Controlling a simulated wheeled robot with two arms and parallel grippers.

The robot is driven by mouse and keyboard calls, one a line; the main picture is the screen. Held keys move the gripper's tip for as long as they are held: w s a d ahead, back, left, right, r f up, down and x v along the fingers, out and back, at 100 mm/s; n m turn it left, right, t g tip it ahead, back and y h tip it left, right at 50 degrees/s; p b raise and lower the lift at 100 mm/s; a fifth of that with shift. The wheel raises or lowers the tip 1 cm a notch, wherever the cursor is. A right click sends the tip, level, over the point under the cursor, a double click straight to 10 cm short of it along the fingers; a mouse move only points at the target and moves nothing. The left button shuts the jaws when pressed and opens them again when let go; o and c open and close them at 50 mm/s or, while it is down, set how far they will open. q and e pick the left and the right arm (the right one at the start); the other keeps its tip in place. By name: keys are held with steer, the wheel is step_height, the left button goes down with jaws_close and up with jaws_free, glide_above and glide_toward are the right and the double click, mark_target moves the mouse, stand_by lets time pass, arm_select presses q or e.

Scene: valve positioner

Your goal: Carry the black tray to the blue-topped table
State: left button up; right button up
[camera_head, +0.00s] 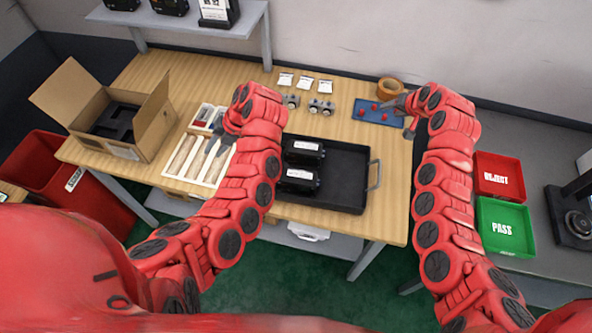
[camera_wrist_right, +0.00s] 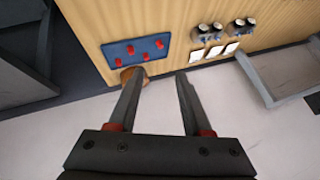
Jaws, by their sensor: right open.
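The black tray (camera_head: 345,193) lies on the wooden table (camera_head: 230,75) with two black devices (camera_head: 299,179) in its left part. Its right-hand handle (camera_head: 375,175) is visible; its left end is partly hidden behind my left arm. My left gripper (camera_head: 215,138) is over the white organiser, left of the tray and apart from it; its jaw opening is unclear. My right gripper (camera_head: 404,118) is open and empty beside the blue mat, beyond and right of the tray; it also shows in the right wrist view (camera_wrist_right: 160,74). I see no blue-topped table.
An open cardboard box (camera_head: 145,125) and a white organiser (camera_head: 190,160) stand at left. A blue mat (camera_head: 372,116) with red pieces and a tape roll (camera_head: 390,88) lie at back right. Red (camera_head: 498,165) and green (camera_head: 503,213) bins occupy the grey side bench (camera_head: 540,155).

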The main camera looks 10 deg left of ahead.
steer(key=s+d+r+n+g, duration=0.1)
steer(key=s+r+g, duration=0.1)
steer(key=s+g, duration=0.35)
arm_select(q)
steer(key=w+d+r+m+t+h, duration=0.1)
steer(key=w+d+r+h, duration=0.1)
steer(key=d, duration=0.4)
steer(key=w+d+r+m+h, duration=0.2)
steer(key=w+d+r, duration=0.1)
steer(key=d, duration=0.3)
steer(key=shift+w+d+r+t+h, duration=0.2)
steer(key=shift+w+t+h, duration=0.15)
steer(key=shift+w, duration=0.5)
arm_select(e)
steer(key=r+n+g, duration=0.1)
steer(key=g, duration=0.1)
glide_above(380, 168)
steer(key=d, duration=0.3)
steer(key=shift+s+d+r+t+h, duration=0.1)
steer(key=shift+s+r+t+h, duration=0.15)
steer(key=shift+h, duration=0.15)
steer(key=shift+w+f, duration=0.1)
steer(key=shift+f, duration=0.05)
